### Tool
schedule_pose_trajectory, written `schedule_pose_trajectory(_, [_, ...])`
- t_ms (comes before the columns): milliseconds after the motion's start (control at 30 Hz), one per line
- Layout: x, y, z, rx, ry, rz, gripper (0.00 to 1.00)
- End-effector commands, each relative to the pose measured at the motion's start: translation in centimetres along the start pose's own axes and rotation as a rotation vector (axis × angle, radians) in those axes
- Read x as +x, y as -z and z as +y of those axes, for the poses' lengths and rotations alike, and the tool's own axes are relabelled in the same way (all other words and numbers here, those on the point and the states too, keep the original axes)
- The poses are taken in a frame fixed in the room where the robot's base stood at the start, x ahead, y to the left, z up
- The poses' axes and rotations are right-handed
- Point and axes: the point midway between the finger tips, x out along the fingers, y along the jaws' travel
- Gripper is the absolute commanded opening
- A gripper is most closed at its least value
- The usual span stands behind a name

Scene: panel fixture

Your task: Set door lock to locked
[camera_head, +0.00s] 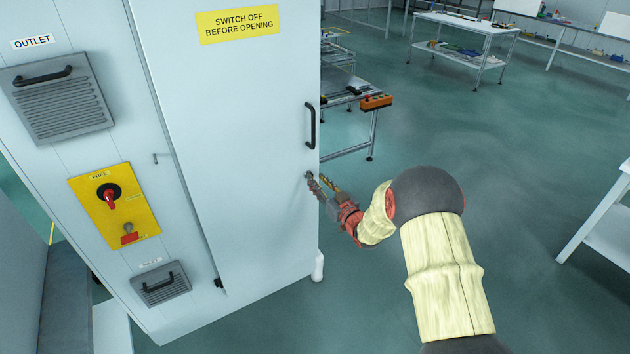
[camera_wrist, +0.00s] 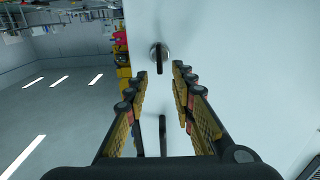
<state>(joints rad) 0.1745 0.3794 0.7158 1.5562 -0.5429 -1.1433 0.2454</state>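The door lock (camera_wrist: 159,52) is a round metal plate with a dark turn-piece, set on the pale cabinet door (camera_head: 245,120). In the wrist view the turn-piece points down the picture, between and just beyond my fingertips. My gripper (camera_wrist: 158,78) is open, with one finger on each side of the lock's line; I see no clear contact. In the head view my gripper (camera_head: 317,187) is at the door's right edge, below the black door handle (camera_head: 311,126), and the lock is mostly hidden there. The handle also shows in the wrist view (camera_wrist: 163,135), between my fingers.
A yellow switch panel (camera_head: 115,206) with a red rotary switch (camera_head: 109,196) is on the cabinet's left face, near two vents (camera_head: 58,98). A bench with an orange box (camera_head: 376,102) stands behind the door edge. Open floor (camera_head: 480,140) lies to the right.

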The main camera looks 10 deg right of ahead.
Motion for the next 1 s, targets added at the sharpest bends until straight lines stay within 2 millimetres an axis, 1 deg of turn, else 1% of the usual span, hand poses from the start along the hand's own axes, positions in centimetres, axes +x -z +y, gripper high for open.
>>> schedule_pose_trajectory(33, [0.7, -0.1, 0.0, 0.0, 0.001, 0.001, 0.25])
schedule_pose_trajectory(100, [1.5, -0.1, 0.0, 0.0, 0.001, 0.0, 0.25])
schedule_pose_trajectory(200, [2.2, -0.1, 0.0, 0.001, 0.0, 0.0, 0.25])
schedule_pose_trajectory(333, [2.5, 0.0, 0.0, 0.0, 0.0, 0.0, 0.25])
schedule_pose_trajectory(533, [2.5, 0.0, 0.0, 0.0, -0.001, -0.001, 0.25])
schedule_pose_trajectory(900, [2.5, 0.0, 0.0, 0.0, -0.001, -0.001, 0.04])
schedule_pose_trajectory(1000, [2.5, 0.0, 0.0, 0.0, -0.001, -0.001, 0.0])
